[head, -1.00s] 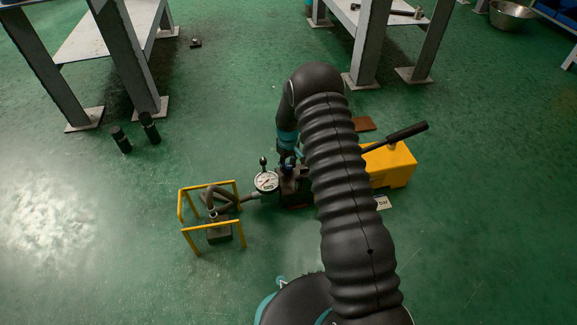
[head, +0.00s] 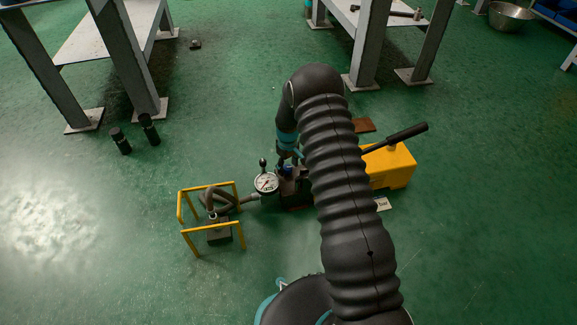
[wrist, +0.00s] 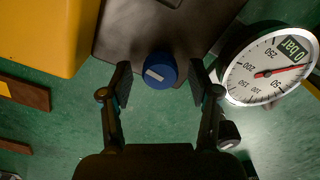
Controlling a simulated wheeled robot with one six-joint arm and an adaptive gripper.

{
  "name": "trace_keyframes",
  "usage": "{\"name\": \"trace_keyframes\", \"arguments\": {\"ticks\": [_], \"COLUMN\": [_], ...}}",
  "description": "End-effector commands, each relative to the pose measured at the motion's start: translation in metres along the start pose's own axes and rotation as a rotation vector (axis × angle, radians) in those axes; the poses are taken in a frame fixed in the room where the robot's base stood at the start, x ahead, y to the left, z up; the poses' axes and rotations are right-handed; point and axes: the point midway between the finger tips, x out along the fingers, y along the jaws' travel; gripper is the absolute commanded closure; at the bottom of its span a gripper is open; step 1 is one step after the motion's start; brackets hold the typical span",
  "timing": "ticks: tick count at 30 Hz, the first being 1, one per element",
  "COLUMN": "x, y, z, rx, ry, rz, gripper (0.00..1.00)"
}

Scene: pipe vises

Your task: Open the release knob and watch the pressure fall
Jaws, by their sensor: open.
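The blue release knob (wrist: 159,70) with a white bar mark shows in the wrist view on a dark block. My gripper (wrist: 160,77) is open, with one finger on each side of the knob and a gap to it on both sides. In the head view my gripper (head: 288,155) points down at the block, largely hidden by my wrist and arm. The round white pressure gauge (wrist: 268,68) has a red needle and a small dark display where "0 bar" is legible. I cannot read the needle exactly. The gauge also shows in the head view (head: 266,183).
A yellow pump body (head: 391,167) with a black lever (head: 405,133) stands right of my arm. A yellow guard frame (head: 213,226) with a grey hose (head: 222,199) stands left of the gauge. Two black cylinders (head: 121,141) stand further left. Open green floor lies around.

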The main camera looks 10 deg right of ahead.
Motion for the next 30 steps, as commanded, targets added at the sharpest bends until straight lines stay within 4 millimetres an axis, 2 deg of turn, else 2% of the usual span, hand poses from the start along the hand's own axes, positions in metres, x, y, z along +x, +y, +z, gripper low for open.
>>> {"name": "trace_keyframes", "arguments": {"ticks": [5,15,21,30], "x": [-0.010,-0.073,-0.104,-0.120], "y": [0.000,0.001,0.000,0.000], "z": [-0.001,-0.001,-0.001,0.000], "rx": [0.000,0.000,0.000,0.000], "ry": [0.001,0.003,0.002,0.000], "rz": [0.000,0.002,0.001,0.000], "gripper": [0.39,0.39,0.39,0.39]}}
